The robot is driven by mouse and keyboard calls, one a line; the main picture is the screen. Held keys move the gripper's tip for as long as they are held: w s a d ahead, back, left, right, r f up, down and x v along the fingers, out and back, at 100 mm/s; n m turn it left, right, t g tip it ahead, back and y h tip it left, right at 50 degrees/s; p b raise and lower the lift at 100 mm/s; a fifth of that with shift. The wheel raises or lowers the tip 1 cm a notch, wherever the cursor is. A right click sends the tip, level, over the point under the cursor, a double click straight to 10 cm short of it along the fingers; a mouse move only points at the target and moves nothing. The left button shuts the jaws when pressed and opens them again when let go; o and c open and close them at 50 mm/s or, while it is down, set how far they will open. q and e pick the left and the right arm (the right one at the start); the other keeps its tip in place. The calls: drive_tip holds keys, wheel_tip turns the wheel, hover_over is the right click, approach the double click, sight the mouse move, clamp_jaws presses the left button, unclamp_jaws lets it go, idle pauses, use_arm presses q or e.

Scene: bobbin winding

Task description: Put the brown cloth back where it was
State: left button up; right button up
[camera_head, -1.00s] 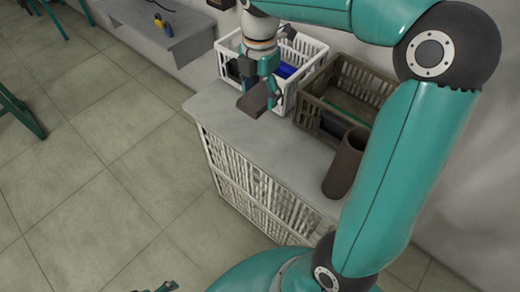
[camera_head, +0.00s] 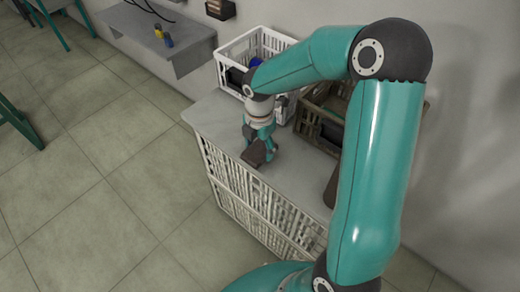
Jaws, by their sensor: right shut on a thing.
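The brown cloth (camera_head: 254,155) is a small folded dark-brown piece. My right gripper (camera_head: 259,147) is shut on it and points down over the grey top of the slatted white cabinet (camera_head: 215,113), near its front edge. I cannot tell whether the cloth touches the top. Of my left gripper nothing shows.
A white crate (camera_head: 229,54) with a blue thing in it and a brown crate (camera_head: 308,101) stand at the back of the cabinet top. My arm partly hides both and a dark brown cylinder (camera_head: 331,191). A wall shelf (camera_head: 180,58) holds small yellow and blue things. The cabinet top's left part is clear.

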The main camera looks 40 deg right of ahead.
drive_tip(key=shift+f, duration=0.9)
drive_tip(key=shift+f, duration=0.15)
drive_tip(key=o, duration=1)
